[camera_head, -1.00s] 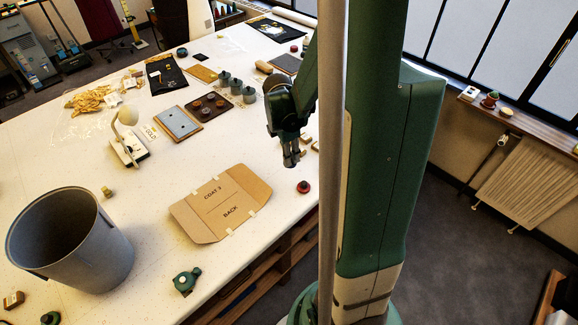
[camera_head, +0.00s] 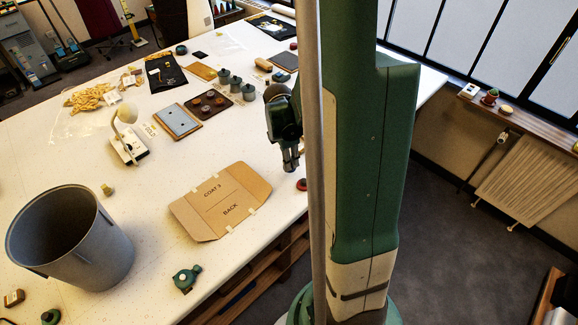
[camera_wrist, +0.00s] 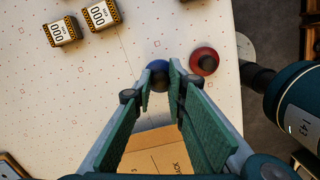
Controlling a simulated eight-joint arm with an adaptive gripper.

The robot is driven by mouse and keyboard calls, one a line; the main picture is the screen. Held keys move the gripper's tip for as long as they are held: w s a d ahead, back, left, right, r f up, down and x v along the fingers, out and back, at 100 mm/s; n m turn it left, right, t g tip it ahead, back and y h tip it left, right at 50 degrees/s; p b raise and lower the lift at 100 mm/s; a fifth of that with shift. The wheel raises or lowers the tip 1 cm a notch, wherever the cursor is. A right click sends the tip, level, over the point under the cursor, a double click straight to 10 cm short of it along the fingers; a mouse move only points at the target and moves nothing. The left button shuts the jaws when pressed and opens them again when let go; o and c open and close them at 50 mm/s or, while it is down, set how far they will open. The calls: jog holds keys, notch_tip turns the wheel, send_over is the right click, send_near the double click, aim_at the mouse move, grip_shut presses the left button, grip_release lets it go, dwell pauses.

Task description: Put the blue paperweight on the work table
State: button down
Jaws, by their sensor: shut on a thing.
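The blue paperweight (camera_wrist: 157,66), a dark blue ball, shows at the fingertips in the wrist view. My gripper (camera_wrist: 160,82) is shut on it, and the fingers hide part of it. In the head view my gripper (camera_head: 290,164) points down over the right side of the white work table (camera_head: 150,225). The paperweight cannot be made out there. The height of the paperweight above the table is hard to tell.
A red round object (camera_wrist: 204,62) lies beside the paperweight in the wrist view, near the table's edge. A cardboard pattern (camera_head: 222,203) lies left of my gripper. Two labelled blocks (camera_wrist: 100,14) stand farther off. A grey bin (camera_head: 95,250) stands at the left.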

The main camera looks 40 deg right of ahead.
jog(key=shift+f, duration=1.55)
jog(key=shift+f, duration=0.15)
jog(key=c, duration=2.3)
grip_release()
jog(key=shift+r, duration=0.2)
notch_tip(320, 180, up, 12)
jog(key=a, duration=0.1)
jog(key=shift+w+a, duration=0.2)
